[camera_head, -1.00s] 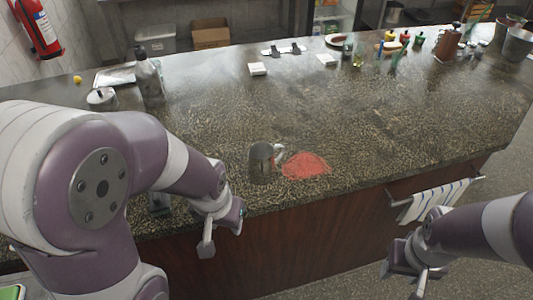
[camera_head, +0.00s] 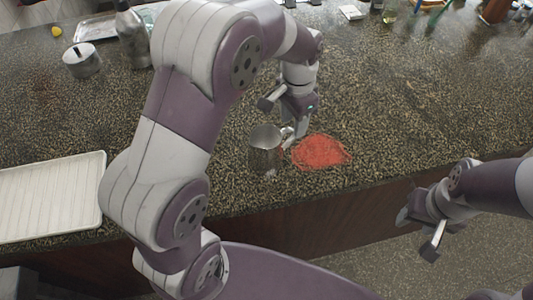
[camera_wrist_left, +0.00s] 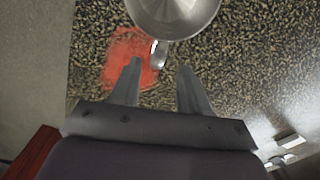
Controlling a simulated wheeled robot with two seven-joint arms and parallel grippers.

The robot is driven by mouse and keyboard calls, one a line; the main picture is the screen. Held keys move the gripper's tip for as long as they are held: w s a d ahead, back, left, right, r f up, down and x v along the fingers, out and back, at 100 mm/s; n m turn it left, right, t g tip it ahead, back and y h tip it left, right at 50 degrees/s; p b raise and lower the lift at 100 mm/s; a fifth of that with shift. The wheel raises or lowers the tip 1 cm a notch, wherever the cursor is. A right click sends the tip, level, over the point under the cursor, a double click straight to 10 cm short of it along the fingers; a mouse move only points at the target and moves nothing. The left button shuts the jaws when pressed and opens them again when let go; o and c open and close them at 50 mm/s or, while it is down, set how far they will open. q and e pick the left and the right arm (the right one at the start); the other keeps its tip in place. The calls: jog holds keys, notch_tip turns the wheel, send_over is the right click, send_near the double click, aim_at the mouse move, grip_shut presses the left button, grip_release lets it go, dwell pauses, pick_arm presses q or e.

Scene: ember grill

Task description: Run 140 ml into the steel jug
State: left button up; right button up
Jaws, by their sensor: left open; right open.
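The steel jug (camera_head: 265,155) stands upright on the dark speckled counter, its handle toward the right in the head view. In the left wrist view the jug (camera_wrist_left: 180,14) is at the top edge, partly out of frame, with its handle pointing at the fingers. My left gripper (camera_head: 284,117) is open just behind and above the jug. In the left wrist view the handle appears just ahead of the left fingertips (camera_wrist_left: 160,66), in line with the gap between them. My right gripper (camera_head: 416,234) is open and empty, off the counter's front edge.
A red patch (camera_head: 320,151) lies beside the jug. A white ribbed tray (camera_head: 50,197) lies at the left. The counter right of the patch is clear.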

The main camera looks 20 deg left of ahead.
pick_arm(q)
jog(key=shift+s+d+f, duration=0.1)
jog(key=shift+f, duration=0.55)
jog(key=shift+s+d+f, duration=0.1)
jog(key=shift+f, duration=0.5)
jog(key=shift+s+f, duration=0.1)
jog(key=shift+f, duration=0.1)
grip_shut()
